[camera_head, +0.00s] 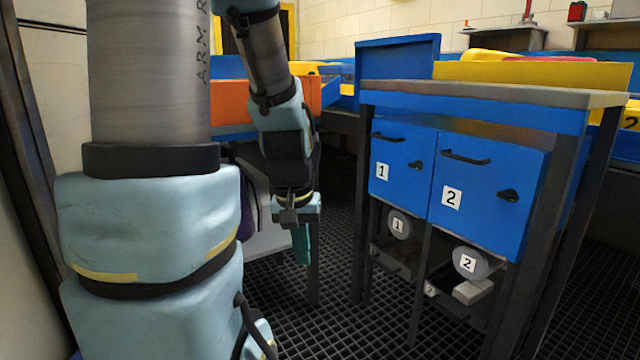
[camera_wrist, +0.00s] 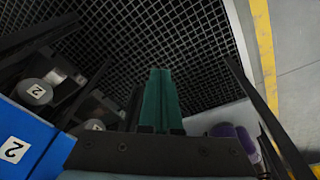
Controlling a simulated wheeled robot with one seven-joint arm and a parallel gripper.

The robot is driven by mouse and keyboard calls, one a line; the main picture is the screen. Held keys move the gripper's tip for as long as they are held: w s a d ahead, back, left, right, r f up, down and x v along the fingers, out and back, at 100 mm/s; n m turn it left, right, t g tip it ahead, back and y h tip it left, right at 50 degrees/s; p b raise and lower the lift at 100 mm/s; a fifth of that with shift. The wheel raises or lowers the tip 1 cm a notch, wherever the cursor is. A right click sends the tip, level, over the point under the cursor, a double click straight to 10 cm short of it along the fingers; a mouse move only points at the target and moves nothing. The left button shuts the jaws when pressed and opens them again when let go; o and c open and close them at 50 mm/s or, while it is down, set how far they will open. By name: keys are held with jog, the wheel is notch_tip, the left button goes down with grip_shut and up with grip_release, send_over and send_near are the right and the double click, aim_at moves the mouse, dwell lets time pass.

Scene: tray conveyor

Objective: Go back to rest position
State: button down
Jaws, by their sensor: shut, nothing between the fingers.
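My gripper (camera_head: 301,244) hangs at the end of my arm, left of the blue cabinet and above the dark grated floor. Its green fingers point down and lie together with nothing between them. In the wrist view the fingers (camera_wrist: 160,100) show side by side, shut, over the grating. No object is in the gripper in either view.
The blue cabinet (camera_head: 480,190) with doors 1 and 2 stands right of my gripper, with round numbered knobs (camera_head: 470,263) below. An orange panel (camera_head: 230,103) is behind my arm. In the wrist view, purple items (camera_wrist: 235,140) lie at lower right. Grated floor (camera_head: 330,310) below is open.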

jog(key=s+a+f, duration=0.1)
jog(key=s+a, duration=0.2)
jog(key=a, duration=0.1)
notch_tip(320, 180, up, 37)
jog(key=p, duration=3.7)
jog(key=shift+w+d+r+y+p, duration=0.2)
jog(key=shift+w+d+y+p, duration=0.1)
jog(key=shift+w+p, duration=0.1)
